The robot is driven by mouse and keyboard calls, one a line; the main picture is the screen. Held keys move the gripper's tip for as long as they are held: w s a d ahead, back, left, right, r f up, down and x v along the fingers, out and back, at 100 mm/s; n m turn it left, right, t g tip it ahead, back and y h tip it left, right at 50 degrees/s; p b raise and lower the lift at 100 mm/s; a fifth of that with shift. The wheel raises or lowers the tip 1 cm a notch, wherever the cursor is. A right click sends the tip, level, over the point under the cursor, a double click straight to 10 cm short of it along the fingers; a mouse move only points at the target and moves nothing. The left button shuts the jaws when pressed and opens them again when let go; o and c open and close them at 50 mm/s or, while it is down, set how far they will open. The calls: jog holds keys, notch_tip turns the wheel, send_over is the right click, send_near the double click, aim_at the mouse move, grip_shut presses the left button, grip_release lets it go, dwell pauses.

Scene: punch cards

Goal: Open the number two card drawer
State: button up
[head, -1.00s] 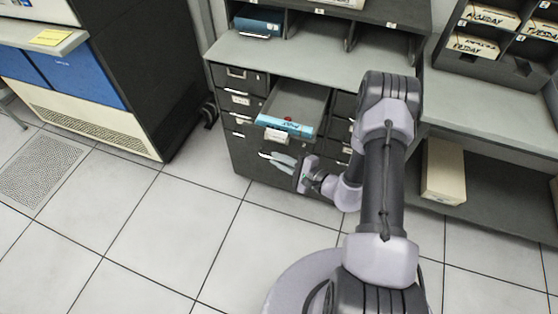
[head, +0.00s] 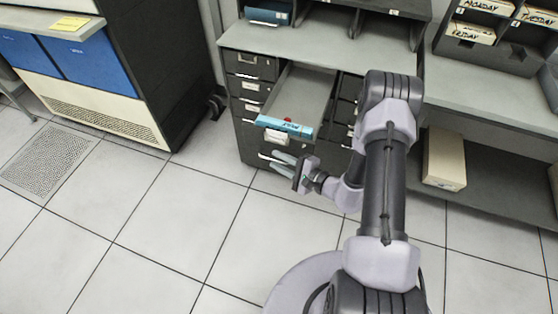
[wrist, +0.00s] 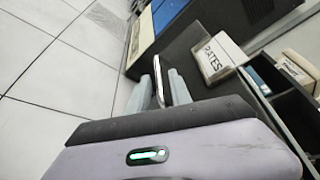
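The grey card cabinet (head: 262,155) stands ahead with columns of small labelled drawers. In the wrist view a thin metal bar, seemingly a handle (wrist: 158,80), stands between the fingers of my gripper (wrist: 156,88). A white piece marked RATES (wrist: 215,56) lies beyond.
A blue and black machine (head: 105,70) stands at the left. At the right are a grey counter (head: 480,95), a rack of day-labelled cards (head: 500,35) and a beige box (head: 444,158) below. The tiled floor (head: 180,215) in front is clear.

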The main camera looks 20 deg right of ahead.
jog(key=p+v, duration=0.4)
jog(key=v, duration=1.3)
jog(key=shift+s+r, duration=0.15)
jog(key=shift+s, duration=0.05)
